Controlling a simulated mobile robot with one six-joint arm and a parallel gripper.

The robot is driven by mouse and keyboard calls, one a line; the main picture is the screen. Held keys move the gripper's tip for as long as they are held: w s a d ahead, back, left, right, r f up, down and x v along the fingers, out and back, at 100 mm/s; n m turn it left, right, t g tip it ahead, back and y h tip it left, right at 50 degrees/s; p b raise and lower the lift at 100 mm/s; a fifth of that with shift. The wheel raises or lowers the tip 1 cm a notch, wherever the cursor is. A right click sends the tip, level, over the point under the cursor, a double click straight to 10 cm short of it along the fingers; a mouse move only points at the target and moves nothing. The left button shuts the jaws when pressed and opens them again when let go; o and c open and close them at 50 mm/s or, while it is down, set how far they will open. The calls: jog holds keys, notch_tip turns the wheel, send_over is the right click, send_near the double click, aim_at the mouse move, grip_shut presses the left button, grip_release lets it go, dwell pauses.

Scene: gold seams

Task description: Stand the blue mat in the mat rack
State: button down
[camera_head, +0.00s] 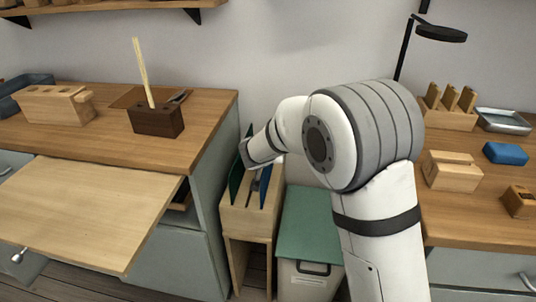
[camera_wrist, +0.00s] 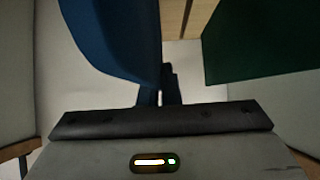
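The wooden mat rack (camera_head: 250,222) stands in the gap between the two counters. A dark green mat (camera_head: 237,172) is upright in its left slot, and it shows at upper right in the wrist view (camera_wrist: 265,45). The blue mat (camera_head: 265,186) is upright at the rack's right slot; how deep it sits is hard to tell. In the wrist view the blue mat (camera_wrist: 115,35) reaches down to my gripper (camera_wrist: 160,85), whose fingers are close together and appear shut on its edge. In the head view my wrist hides the gripper's fingertips.
A green-topped bin (camera_head: 311,225) stands right of the rack. A pulled-out wooden board (camera_head: 85,212) juts from the left counter. The left counter holds a dark block with sticks (camera_head: 156,118); the right counter holds wooden blocks (camera_head: 452,170) and a lamp (camera_head: 440,32).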

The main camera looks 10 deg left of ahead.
dwell(0.3)
jog(key=c, duration=1.6)
grip_release()
jog(key=shift+o, duration=0.2)
jog(key=shift+b+v, duration=0.4)
jog(key=shift+v, duration=4.15)
jog(key=shift+r+p, duration=1.7)
jog(key=shift+r, duration=1.25)
